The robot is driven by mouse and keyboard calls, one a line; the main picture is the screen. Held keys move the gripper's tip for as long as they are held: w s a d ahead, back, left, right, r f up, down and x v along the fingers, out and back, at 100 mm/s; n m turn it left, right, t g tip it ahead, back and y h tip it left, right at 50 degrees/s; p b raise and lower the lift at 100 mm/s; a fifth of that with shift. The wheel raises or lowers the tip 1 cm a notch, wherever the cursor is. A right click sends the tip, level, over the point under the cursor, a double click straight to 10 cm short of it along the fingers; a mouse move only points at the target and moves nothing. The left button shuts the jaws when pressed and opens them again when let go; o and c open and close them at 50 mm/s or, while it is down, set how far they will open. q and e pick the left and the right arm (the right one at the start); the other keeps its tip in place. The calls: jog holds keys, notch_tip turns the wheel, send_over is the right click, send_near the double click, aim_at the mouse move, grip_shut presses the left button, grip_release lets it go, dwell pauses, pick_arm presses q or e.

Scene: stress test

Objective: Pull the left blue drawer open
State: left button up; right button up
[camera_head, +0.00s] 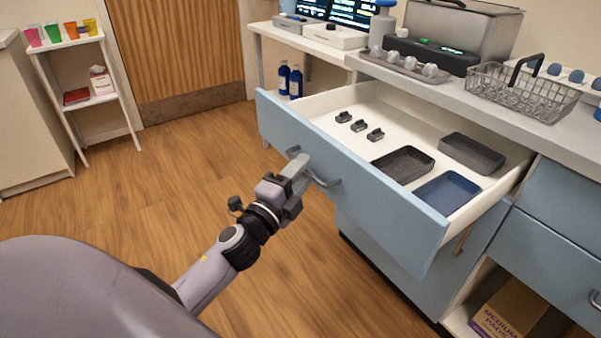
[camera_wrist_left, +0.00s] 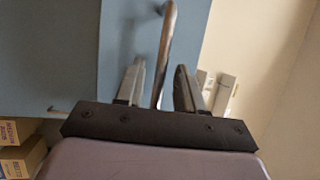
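The left blue drawer (camera_head: 350,165) is pulled well out from under the counter, and its white inside shows in the head view. Its curved metal handle (camera_head: 325,182) is on the front. My left gripper (camera_head: 300,165) is at the handle's left part. In the left wrist view the handle bar (camera_wrist_left: 166,45) runs between the two fingers of my left gripper (camera_wrist_left: 161,75), with a gap visible on each side. The fingers stand apart, and the blue drawer front (camera_wrist_left: 60,55) fills the left of that view. My right gripper is not in view.
The drawer holds small dark pieces (camera_head: 359,125), two dark trays (camera_head: 403,164) and a blue tray (camera_head: 447,192). A wire basket (camera_head: 525,95) stands on the counter above. A cardboard box (camera_head: 515,310) is on a low shelf. The wooden floor (camera_head: 150,210) at left is clear.

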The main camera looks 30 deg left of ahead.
pick_arm(q)
jog(key=s+f, duration=0.1)
jog(key=s, duration=0.6)
jog(key=shift+b, duration=0.3)
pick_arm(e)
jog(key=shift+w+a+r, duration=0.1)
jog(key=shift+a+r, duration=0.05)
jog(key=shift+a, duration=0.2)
pick_arm(q)
jog(key=shift+f, duration=0.1)
